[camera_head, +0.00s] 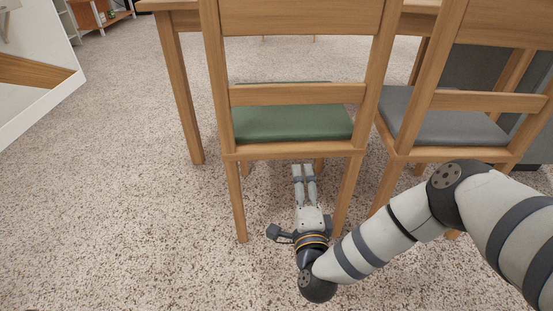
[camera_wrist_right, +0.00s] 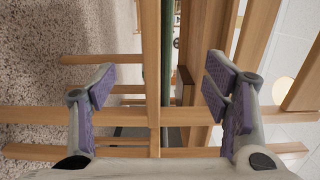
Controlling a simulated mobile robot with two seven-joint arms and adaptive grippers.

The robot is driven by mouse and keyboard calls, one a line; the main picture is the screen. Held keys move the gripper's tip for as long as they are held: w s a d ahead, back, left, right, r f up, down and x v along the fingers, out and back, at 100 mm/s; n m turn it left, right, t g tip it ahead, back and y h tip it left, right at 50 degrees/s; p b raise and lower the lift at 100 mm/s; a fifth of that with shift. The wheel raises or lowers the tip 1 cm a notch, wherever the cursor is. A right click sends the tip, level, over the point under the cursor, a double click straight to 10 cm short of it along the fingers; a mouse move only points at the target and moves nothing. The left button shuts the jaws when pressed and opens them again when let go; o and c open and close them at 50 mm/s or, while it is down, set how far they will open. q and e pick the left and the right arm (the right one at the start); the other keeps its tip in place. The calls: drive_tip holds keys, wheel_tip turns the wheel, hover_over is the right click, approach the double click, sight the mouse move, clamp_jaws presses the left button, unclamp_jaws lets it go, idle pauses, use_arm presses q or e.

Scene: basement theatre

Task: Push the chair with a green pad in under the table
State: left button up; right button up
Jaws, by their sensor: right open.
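The chair with the green pad (camera_head: 292,122) stands in the middle of the head view with its back towards me. The wooden table (camera_head: 180,90) is beyond it; its left leg and part of its top edge show, and the chair back hides much of the rest. My right gripper (camera_head: 304,168) is low behind the chair, between its rear legs at about the seat's rear edge. In the right wrist view the gripper (camera_wrist_right: 160,82) is open with nothing between its fingers. The chair's seat rail (camera_wrist_right: 150,60) and the thin green pad edge (camera_wrist_right: 166,50) appear ahead, turned sideways. Contact cannot be told. My left gripper is out of view.
A second chair with a grey pad (camera_head: 440,118) stands close on the right. A dark grey object (camera_head: 475,68) is behind it. A white-edged panel (camera_head: 40,100) and a shelf (camera_head: 97,14) are at the far left. Speckled carpet (camera_head: 110,190) is clear to the left.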

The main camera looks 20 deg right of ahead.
sight(296, 154)
drive_tip(key=w+d+b, duration=0.1)
drive_tip(key=w+b, duration=0.1)
drive_tip(key=w, duration=0.2)
drive_tip(key=w+d+b, duration=0.1)
drive_tip(key=w+b, duration=0.2)
drive_tip(key=w, duration=0.2)
drive_tip(key=w+d+b, duration=0.1)
drive_tip(key=w+b, duration=0.2)
drive_tip(key=w, duration=0.2)
drive_tip(key=shift+w+d+f, duration=0.1)
drive_tip(key=shift+w+f, duration=0.15)
drive_tip(key=shift+f, duration=0.05)
drive_tip(key=shift+w+r, duration=0.25)
drive_tip(key=shift+r, duration=0.05)
clamp_jaws()
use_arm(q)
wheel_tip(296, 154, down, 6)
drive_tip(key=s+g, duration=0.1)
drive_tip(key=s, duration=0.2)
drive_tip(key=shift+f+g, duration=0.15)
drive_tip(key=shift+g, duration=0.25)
use_arm(e)
drive_tip(key=shift+f, duration=0.3)
